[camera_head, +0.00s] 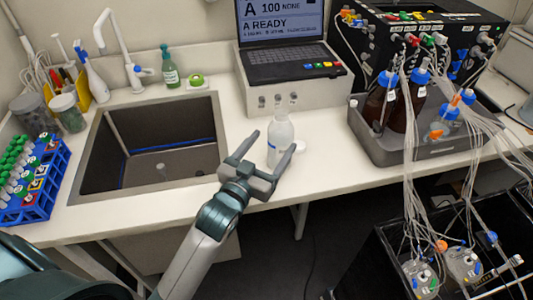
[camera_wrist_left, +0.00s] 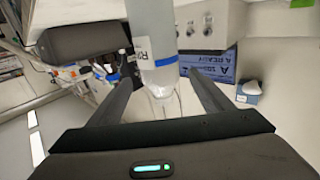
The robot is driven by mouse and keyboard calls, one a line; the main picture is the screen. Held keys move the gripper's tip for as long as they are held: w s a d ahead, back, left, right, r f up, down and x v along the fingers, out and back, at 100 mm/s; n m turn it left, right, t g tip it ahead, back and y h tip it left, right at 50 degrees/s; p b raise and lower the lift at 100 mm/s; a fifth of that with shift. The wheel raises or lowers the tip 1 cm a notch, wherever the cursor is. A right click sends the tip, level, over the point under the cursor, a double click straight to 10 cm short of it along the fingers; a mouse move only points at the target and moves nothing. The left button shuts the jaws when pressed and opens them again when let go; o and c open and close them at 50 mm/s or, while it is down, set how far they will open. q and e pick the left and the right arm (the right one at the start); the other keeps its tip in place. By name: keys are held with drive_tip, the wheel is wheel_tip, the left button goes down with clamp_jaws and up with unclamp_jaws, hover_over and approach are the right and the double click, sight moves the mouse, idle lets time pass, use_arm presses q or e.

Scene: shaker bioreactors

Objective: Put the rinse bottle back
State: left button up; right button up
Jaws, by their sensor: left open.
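The rinse bottle (camera_head: 281,133) is a translucent white bottle with a blue-marked label. It stands upright on the white bench, between the sink and the grey bottle tray. My left gripper (camera_head: 274,141) is open, with its fingers at the near side of the bottle and one finger to each side of it in the picture. In the left wrist view the bottle (camera_wrist_left: 153,35) shows at and beyond the gap between the open fingers (camera_wrist_left: 161,79). I cannot tell whether they touch it. My right gripper is not in view.
A white cap-like piece (camera_head: 299,146) lies right of the bottle. The sink (camera_head: 105,183) is left. A laptop on a white box (camera_head: 292,95) stands behind. The grey tray (camera_head: 385,150) with brown bottles and tubing is right. A green bottle (camera_head: 170,72) stands behind the sink.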

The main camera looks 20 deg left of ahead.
use_arm(q)
drive_tip(key=shift+s+a, duration=0.15)
drive_tip(key=shift+s, duration=0.95)
